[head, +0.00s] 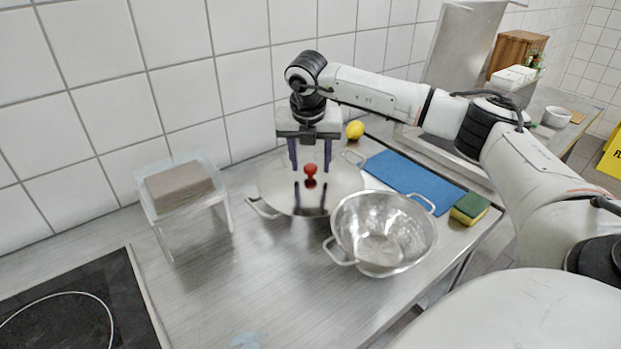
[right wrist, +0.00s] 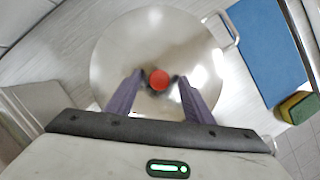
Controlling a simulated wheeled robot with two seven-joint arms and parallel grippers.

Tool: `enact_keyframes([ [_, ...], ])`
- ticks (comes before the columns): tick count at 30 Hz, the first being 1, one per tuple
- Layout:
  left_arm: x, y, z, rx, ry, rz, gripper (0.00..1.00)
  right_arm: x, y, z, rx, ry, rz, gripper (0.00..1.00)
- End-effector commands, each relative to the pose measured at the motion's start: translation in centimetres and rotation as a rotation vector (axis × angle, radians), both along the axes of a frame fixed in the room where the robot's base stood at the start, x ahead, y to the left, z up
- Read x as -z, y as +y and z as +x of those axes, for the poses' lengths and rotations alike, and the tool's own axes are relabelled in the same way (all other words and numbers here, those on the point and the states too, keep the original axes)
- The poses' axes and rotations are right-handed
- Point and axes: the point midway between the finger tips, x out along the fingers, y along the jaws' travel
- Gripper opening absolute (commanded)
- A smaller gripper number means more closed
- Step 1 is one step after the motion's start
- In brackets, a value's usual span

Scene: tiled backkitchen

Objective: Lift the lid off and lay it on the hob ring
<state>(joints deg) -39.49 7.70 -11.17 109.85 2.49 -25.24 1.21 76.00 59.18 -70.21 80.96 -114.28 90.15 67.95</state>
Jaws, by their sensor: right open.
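A shiny steel lid (head: 275,187) with a red knob (head: 310,170) lies on a pan with side handles on the steel counter; the pan's body is mostly hidden. In the right wrist view the round lid (right wrist: 135,45) fills the middle, with the red knob (right wrist: 159,79) near its centre. My right gripper (head: 310,168) is open above the lid, its two dark fingers on either side of the knob, apart from it as far as I can tell. The hob ring (head: 88,294) is a pale circle on the black hob (head: 100,268) at the lower left. My left gripper is out of view.
A steel colander (head: 385,268) stands close to the pan's right. A clear stand (head: 195,232) with a brown block (head: 180,187) stands between the pan and the hob. A blue mat (head: 410,180), a sponge (head: 469,209) and a lemon (head: 355,130) are to the right. The counter's front is mostly clear.

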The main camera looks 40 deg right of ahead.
Motion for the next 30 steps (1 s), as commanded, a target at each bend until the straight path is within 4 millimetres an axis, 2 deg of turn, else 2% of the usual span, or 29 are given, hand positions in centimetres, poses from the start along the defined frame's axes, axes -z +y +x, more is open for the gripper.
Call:
enact_keyframes([
  [8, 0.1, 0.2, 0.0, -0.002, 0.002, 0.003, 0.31, 0.4, -0.1, 0.1, -0.002, -0.002, 0.0, 0.48],
  [17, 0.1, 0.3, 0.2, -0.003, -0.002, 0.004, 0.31, 0.4, 0.0, 0.1, -0.002, -0.002, 0.0, 0.0],
  [26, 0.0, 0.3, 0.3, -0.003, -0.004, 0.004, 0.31, 0.3, 0.0, 0.2, -0.002, -0.003, 0.0, 0.0],
  [30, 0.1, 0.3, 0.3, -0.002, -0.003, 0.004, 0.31, -0.8, 0.0, 0.2, -0.001, -0.006, 0.001, 0.0],
])
